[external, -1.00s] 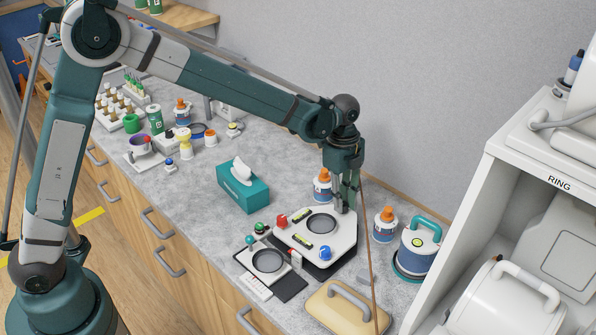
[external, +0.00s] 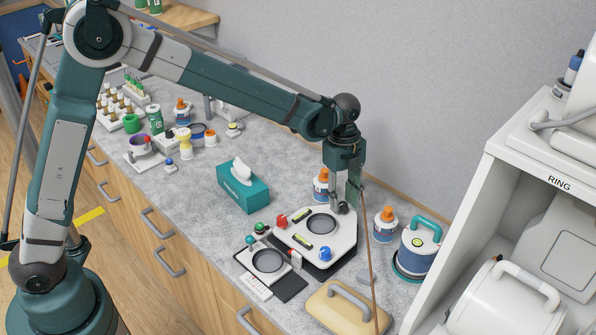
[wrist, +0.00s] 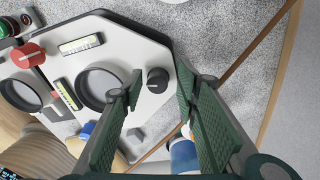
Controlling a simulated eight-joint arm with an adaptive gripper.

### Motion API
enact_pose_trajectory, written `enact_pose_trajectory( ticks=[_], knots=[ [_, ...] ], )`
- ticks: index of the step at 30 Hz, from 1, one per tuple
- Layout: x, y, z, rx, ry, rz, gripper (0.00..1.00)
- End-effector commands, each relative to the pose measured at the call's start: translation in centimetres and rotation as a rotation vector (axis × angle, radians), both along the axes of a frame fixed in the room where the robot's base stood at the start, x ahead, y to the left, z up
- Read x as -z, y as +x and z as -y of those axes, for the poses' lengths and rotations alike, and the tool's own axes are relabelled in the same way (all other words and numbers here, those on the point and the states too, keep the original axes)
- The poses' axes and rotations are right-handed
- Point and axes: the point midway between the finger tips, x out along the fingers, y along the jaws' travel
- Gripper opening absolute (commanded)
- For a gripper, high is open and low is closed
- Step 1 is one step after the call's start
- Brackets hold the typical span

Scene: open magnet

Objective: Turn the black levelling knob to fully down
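The black levelling knob (wrist: 158,80) stands on the corner of the white levelling plate (wrist: 125,55) in the wrist view, beside a round dark window. In the external view the knob (external: 344,207) is partly hidden by my fingers. A red knob (wrist: 28,55) and a blue knob (wrist: 87,130) sit at the plate's other corners, and two yellow-green bubble levels lie between them. My gripper (wrist: 160,78) is open, pointing down, with one finger to each side of the black knob in the wrist view. Gaps show between both fingers and the knob. In the external view my gripper (external: 345,200) is just above it.
An orange-capped bottle (external: 321,185) stands close behind my gripper, another (external: 385,222) to its right. A thin brown cord (external: 369,265) runs past the plate's right side. A teal tissue box (external: 243,188) and a smaller black-and-white device (external: 267,260) are to the left.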

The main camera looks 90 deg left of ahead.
Motion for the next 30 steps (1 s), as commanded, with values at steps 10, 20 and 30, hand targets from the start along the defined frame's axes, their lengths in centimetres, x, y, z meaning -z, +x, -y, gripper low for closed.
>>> enact_pose_trajectory(
  ticks=[10, 20, 30],
  knots=[
    [-0.1, 0.0, 0.2, 0.001, -0.002, -0.001, 0.32],
    [-2.2, -0.1, 0.0, 0.001, -0.002, -0.001, 0.32],
    [-7.4, -0.4, -0.6, 0.001, -0.002, -0.001, 0.32]
  ],
)
